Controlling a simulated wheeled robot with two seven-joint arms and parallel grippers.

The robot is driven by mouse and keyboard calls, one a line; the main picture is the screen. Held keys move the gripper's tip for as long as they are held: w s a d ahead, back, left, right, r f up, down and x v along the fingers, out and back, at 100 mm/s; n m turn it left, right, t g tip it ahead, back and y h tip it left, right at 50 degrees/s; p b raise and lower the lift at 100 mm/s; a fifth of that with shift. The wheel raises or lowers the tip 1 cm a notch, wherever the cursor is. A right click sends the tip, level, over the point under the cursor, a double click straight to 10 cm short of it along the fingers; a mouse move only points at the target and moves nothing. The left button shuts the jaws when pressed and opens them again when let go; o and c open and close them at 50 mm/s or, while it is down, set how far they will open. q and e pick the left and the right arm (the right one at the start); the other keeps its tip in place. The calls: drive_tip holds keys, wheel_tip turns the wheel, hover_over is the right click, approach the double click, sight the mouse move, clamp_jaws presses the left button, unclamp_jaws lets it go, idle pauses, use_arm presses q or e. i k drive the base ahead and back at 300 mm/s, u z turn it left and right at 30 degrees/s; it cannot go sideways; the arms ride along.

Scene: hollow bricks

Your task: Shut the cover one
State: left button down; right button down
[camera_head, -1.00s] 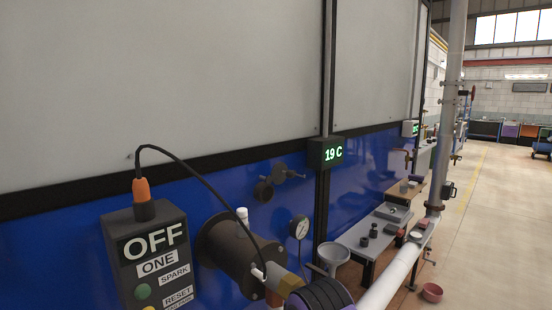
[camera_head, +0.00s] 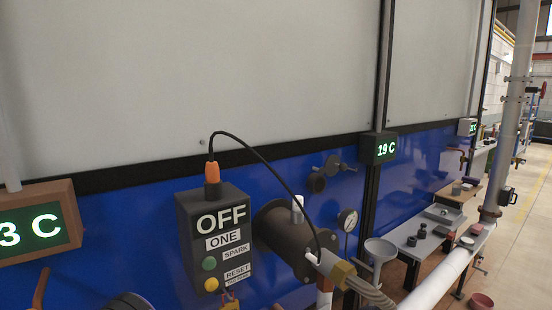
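On the blue wall panel, right of the box labelled ONE (camera_head: 214,240), is a small dark round fitting (camera_head: 316,184). A dark disc-like piece with a short arm (camera_head: 334,165) sits just above and right of it. This may be cover one, apparently swung aside from the round fitting, but it is too small to be sure. No label shows on it. Neither of my grippers is in view.
The box reads OFF and has a cable to the dark burner cylinder (camera_head: 283,228). A gauge (camera_head: 347,220), a funnel (camera_head: 380,250) and a white pipe (camera_head: 437,281) stand to the right. A 19 C display (camera_head: 379,148) hangs above. Open floor (camera_head: 520,240) lies far right.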

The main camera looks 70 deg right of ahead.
sight(332, 164)
drive_tip(key=u, duration=0.1)
drive_tip(key=k, duration=1.1)
drive_tip(key=z, duration=1.45)
